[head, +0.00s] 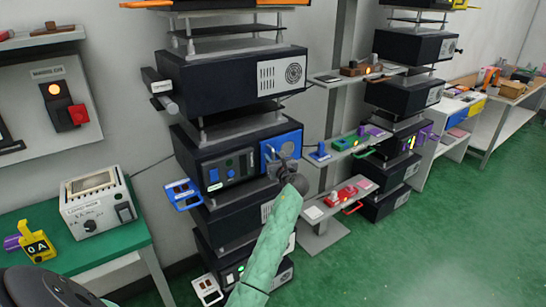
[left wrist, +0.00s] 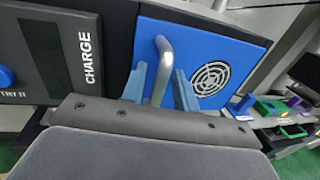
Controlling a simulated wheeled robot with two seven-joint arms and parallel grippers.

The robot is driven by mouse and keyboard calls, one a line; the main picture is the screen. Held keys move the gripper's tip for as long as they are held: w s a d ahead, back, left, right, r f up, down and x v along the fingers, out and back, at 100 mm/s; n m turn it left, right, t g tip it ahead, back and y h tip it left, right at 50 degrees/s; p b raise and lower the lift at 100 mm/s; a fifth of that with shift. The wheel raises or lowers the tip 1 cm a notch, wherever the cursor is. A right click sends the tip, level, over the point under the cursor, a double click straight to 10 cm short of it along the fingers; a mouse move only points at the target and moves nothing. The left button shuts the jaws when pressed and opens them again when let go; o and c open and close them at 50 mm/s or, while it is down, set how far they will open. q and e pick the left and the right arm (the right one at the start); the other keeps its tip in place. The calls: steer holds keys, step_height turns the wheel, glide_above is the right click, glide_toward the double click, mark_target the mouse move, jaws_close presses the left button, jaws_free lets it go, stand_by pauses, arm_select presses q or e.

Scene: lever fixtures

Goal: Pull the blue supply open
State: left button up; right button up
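The blue supply shows as a blue panel (head: 290,141) with a round vent, on the front of a dark unit in the middle rack. In the left wrist view the blue panel (left wrist: 225,48) fills the upper middle, and a curved metal handle (left wrist: 164,62) stands out from it. The panel looks flush with the unit. My left gripper (head: 284,164) is at the panel; in the left wrist view its two blue-grey fingers (left wrist: 160,88) are apart, one on each side of the handle. I cannot tell whether either touches it. My right gripper is not in view.
A dark CHARGE panel (left wrist: 50,50) adjoins the blue one at left. A blue loop handle (head: 183,195) sticks out from the rack's left. Shelves with small parts (head: 345,145) stand to the right. A green table (head: 75,250) with a meter is at left.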

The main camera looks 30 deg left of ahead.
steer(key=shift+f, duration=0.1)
arm_select(q)
jaws_close()
steer(key=w+d+p+v, duration=0.1)
steer(key=p+v, duration=0.3)
steer(key=v, duration=0.9)
steer(key=shift+w+d, duration=0.45)
steer(key=shift+d, duration=0.15)
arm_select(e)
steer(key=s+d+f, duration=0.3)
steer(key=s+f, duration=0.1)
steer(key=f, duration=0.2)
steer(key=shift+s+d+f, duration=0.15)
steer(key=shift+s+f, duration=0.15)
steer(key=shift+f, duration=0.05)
